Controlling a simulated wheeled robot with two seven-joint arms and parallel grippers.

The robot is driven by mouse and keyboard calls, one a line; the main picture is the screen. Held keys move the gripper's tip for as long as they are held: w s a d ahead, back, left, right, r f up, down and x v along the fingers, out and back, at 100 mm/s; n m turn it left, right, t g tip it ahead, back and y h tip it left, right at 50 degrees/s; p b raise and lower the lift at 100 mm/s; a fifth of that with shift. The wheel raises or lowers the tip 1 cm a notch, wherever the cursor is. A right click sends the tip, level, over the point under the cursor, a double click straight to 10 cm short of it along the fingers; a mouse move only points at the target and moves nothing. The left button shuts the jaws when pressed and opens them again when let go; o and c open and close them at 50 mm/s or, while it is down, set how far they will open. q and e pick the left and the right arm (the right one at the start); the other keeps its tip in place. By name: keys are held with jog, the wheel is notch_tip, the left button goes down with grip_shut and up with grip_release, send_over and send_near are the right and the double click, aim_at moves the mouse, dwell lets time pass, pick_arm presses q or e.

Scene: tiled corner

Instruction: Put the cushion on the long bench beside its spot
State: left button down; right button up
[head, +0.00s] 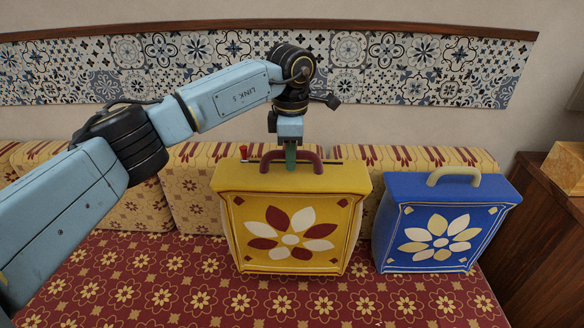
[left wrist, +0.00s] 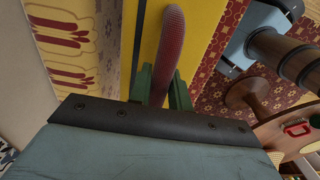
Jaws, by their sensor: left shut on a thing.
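The yellow cushion (head: 290,222) has a red and white flower on its front and a dark red handle (head: 318,168) on top. It is upright over the long bench's patterned red seat (head: 150,280); I cannot tell whether its bottom edge touches the seat. My left gripper (head: 291,160) comes down from above and is shut on the handle. In the left wrist view the green fingers (left wrist: 160,88) sit on both sides of the red handle (left wrist: 168,45), with the yellow top (left wrist: 143,35) beyond. My right gripper is not in view.
A blue cushion (head: 437,235) with a beige handle stands upright close to the right, with a narrow gap between. Patterned back cushions (head: 130,205) line the wall behind. A wooden cabinet (head: 540,215) bounds the right end. The seat to the left is clear.

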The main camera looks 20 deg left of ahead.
pick_arm(q)
jog(key=w, duration=0.3)
jog(key=shift+a+r, duration=0.1)
jog(key=shift+a, duration=0.2)
jog(key=shift+w+a, duration=0.3)
jog(key=shift+w, duration=0.5)
jog(key=shift+f+b, duration=0.6)
jog(key=shift+f, duration=1.3)
jog(key=f, duration=0.2)
jog(key=f+b, duration=0.1)
jog(key=shift+w+f, duration=0.1)
jog(key=shift+w, duration=0.15)
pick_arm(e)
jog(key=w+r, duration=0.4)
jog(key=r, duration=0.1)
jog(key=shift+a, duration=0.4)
pick_arm(q)
jog(key=shift+a, duration=0.1)
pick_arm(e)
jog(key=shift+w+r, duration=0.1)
pick_arm(q)
jog(key=shift+f, duration=0.2)
jog(key=c, duration=1.3)
grip_release()
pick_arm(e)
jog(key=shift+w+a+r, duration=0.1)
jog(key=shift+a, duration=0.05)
